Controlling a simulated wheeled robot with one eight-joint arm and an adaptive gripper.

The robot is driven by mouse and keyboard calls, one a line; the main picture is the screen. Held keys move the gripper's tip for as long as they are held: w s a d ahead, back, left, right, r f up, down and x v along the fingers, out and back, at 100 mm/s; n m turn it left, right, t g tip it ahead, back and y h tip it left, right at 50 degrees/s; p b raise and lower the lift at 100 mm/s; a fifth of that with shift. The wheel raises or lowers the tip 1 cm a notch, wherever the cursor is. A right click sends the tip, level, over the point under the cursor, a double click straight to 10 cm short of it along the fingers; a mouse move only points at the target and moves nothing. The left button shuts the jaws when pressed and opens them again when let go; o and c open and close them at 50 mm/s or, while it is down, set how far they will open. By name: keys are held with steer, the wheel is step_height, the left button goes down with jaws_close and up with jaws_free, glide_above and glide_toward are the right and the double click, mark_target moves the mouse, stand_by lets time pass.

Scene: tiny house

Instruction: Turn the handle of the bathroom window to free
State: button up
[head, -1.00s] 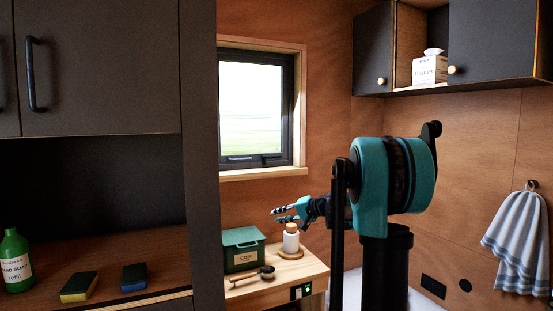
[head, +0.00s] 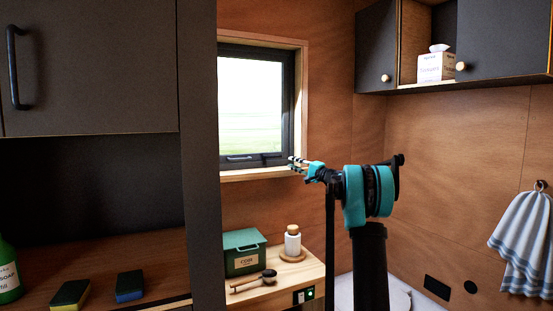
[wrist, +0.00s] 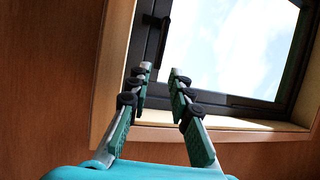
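The bathroom window (head: 250,105) is a dark-framed pane in a wooden surround on the back wall. Its handle (head: 239,157) is a slim dark bar on the lower frame in the head view. In the wrist view, which is turned, the handle (wrist: 162,42) shows on the frame beyond my left fingertip. My gripper (head: 291,163) is at the window's lower right corner, right of the handle and apart from it. In the wrist view my gripper (wrist: 161,71) has its fingertips apart with nothing between them.
Below the window, a wooden counter (head: 240,296) bears a green box (head: 243,252), a brush (head: 254,281) and a white bottle (head: 292,240). A dark wall cabinet (head: 500,42) hangs at upper right. A tall dark panel (head: 199,150) stands left of the window.

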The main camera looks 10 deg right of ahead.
steer(key=x, duration=1.1)
steer(key=shift+w+a+r, duration=0.1)
jaws_close()
